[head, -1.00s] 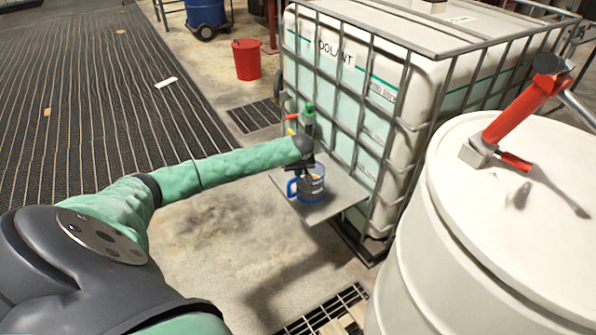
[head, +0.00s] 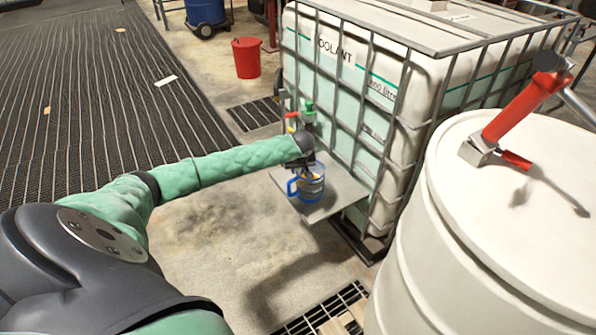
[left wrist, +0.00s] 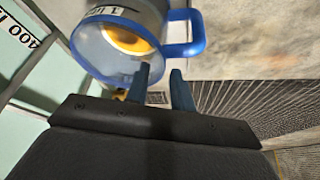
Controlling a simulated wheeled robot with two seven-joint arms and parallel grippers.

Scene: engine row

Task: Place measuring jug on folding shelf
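The measuring jug (head: 311,188) is clear with a blue rim, base and handle and something yellow inside. It stands upright on the grey folding shelf (head: 335,201) at the side of the coolant tank. In the left wrist view the jug (left wrist: 122,40) fills the top, with its handle to the right. My left gripper (head: 303,168) is just above and behind the jug. In the left wrist view its two blue fingers (left wrist: 160,84) are apart with nothing between them. Whether a finger touches the rim I cannot tell. My right gripper is not in view.
The caged coolant tank (head: 365,100) stands right behind the shelf. A large white drum (head: 480,230) with a red-handled tool (head: 520,110) on top fills the right. A red bucket (head: 246,58) is farther back. The floor left of the shelf is clear.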

